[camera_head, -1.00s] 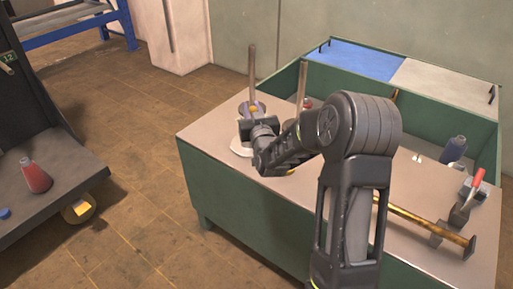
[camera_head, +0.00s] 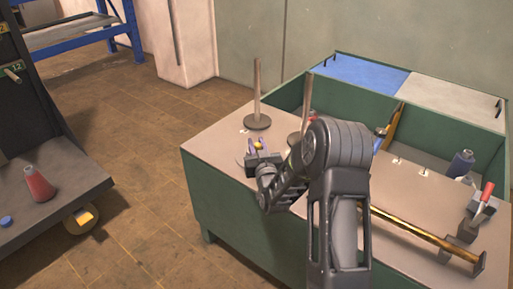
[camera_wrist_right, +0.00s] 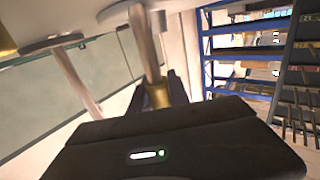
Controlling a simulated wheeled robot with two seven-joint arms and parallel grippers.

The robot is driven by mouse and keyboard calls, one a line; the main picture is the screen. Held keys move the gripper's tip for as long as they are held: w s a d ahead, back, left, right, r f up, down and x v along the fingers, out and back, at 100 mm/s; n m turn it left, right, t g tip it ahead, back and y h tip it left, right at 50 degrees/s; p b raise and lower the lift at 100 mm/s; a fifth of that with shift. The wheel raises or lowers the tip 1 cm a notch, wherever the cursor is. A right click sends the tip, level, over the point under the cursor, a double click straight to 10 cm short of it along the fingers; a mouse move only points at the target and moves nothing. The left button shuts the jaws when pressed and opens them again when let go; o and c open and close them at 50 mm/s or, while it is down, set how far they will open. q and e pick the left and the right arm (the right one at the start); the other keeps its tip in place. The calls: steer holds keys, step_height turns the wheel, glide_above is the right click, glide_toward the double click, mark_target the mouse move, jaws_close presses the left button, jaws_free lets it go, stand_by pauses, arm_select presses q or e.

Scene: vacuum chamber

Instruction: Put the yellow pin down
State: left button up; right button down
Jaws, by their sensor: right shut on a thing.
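My right gripper (camera_head: 260,145) is low over the near left part of the workbench top (camera_head: 215,135), in front of an upright rod. It is shut on a small yellow piece, the yellow pin (camera_head: 258,146), whose top shows between the fingers. In the right wrist view the yellow pin (camera_wrist_right: 157,95) shows as a gold part between the dark fingers, in line with a rod behind it. The pin's lower end is hidden, so I cannot tell whether it touches the bench. My left gripper is not in view.
Two upright rods on round bases stand close by: one behind the gripper (camera_head: 257,92), one to its right (camera_head: 305,105). A pale disc (camera_head: 243,160) lies partly under the gripper. A brass bar (camera_head: 420,228), a red-handled tool (camera_head: 486,195) and a blue bottle (camera_head: 461,163) are at the right.

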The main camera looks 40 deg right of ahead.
steer(key=shift+f, duration=0.3)
steer(key=shift+f, duration=0.15)
steer(key=c, duration=1.2)
jaws_free()
steer(key=shift+c, duration=0.2)
